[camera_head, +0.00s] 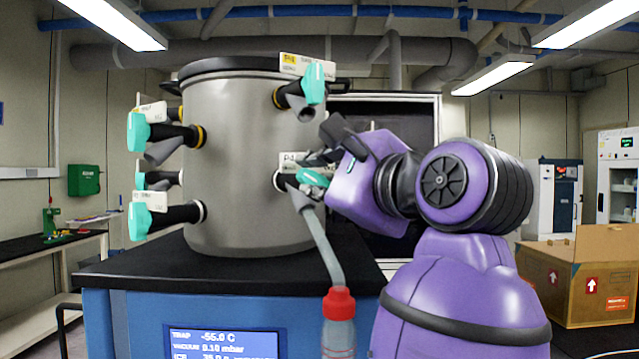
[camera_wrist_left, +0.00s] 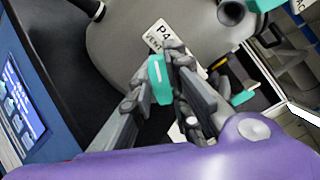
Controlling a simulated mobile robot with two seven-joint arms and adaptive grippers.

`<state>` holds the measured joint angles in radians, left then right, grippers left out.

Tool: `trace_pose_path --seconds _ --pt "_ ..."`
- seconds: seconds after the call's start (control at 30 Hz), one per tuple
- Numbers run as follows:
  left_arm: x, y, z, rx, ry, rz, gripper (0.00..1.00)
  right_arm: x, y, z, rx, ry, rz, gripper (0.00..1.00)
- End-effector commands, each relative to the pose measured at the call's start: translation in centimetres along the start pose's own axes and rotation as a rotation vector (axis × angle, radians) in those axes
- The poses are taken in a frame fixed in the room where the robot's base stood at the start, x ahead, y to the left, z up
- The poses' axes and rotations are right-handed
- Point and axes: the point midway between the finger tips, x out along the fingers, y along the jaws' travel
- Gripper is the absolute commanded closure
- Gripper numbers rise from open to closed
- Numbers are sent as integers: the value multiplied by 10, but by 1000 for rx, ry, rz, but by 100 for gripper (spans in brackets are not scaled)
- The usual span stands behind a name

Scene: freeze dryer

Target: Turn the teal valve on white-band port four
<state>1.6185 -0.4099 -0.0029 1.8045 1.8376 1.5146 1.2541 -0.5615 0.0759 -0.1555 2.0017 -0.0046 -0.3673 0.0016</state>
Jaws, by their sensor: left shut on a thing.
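The teal valve of port four (camera_head: 313,178) is on the lower front right of the grey drum (camera_head: 240,140), below a white P4 label (camera_head: 289,159). In the left wrist view the same teal valve (camera_wrist_left: 159,79) sits between the fingers, with the P4 label (camera_wrist_left: 164,37) just behind. My left gripper (camera_head: 316,166) is shut on this valve; its fingers (camera_wrist_left: 168,80) partly cover it. A grey tube (camera_head: 324,245) runs from the port down to a red-capped clear vessel (camera_head: 339,318). My right gripper is not in view.
Other teal valves stick out from the drum at upper right (camera_head: 314,82) and on the left (camera_head: 138,132). The drum stands on a black top (camera_head: 150,262) above a blue cabinet with a screen (camera_head: 222,342). A cardboard box (camera_head: 570,280) is at right.

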Motion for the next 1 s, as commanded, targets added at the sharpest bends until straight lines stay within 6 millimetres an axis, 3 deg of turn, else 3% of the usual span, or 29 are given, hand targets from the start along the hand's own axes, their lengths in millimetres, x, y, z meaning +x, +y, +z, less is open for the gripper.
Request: trace_pose_path --seconds 0.4,0.43,0.57,0.87,1.0 --pt "0 1 0 -9 1 2 100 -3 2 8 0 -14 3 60" --pt "0 1 0 -9 1 2 82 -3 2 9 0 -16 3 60" --pt "0 1 0 -8 1 2 66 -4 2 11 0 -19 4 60" --pt "-1 0 0 -7 0 1 66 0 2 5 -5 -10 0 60" --pt "-12 -1 0 -7 -1 -2 66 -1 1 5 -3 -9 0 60"
